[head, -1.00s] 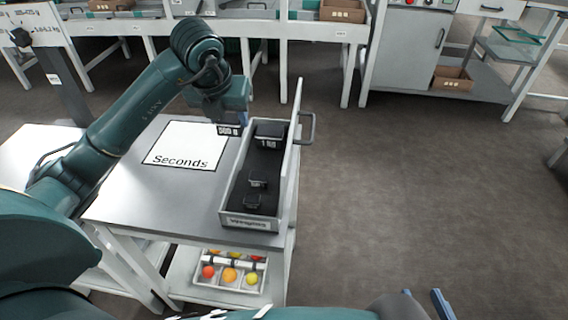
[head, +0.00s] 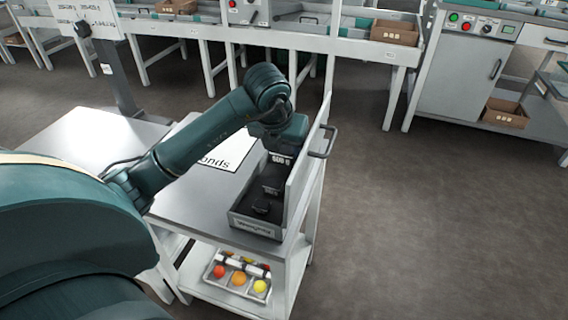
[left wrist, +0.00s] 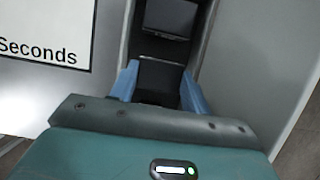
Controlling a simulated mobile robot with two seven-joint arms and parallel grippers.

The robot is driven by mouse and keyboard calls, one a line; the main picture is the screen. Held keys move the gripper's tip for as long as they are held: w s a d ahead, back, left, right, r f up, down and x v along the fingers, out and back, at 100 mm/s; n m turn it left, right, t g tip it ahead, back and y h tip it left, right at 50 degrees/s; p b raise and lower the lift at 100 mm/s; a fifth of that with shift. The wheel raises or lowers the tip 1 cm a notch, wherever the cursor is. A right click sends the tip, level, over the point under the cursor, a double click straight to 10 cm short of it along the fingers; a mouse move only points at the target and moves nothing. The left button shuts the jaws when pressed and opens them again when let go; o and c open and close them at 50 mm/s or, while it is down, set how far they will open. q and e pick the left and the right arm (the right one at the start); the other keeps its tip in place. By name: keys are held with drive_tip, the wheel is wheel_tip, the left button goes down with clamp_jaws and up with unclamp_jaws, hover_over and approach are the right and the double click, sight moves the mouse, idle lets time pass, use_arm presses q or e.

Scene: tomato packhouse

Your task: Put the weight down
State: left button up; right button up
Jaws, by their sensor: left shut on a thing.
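My left gripper (head: 284,150) is shut on a dark weight (head: 280,159) whose label looks like 500 g. It is over the far part of the grey weights box (head: 256,226); I cannot tell whether the weight touches the box floor. In the left wrist view the blue fingers (left wrist: 160,88) stand either side of the dark weight (left wrist: 160,74). A larger dark weight (left wrist: 170,17) lies beyond it in the box. Two smaller weights, one in the middle (head: 272,186) and one nearer (head: 262,207), sit in the box. My right gripper is out of view.
The box stands along the right edge of a grey table (head: 190,211), beside a raised panel with a handle (head: 322,141). A white sheet marked Seconds (head: 228,152) lies left of it. A fruit tray (head: 238,283) is on the shelf below. Open floor lies right.

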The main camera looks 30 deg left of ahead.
sight(283, 161)
use_arm(q)
wheel_tip(283, 161, down, 4)
drive_tip(key=shift+r+b, duration=0.15)
drive_tip(key=shift+b, duration=0.2)
drive_tip(key=shift+f, duration=0.2)
drive_tip(key=shift+f, duration=0.15)
drive_tip(key=o, duration=1.2)
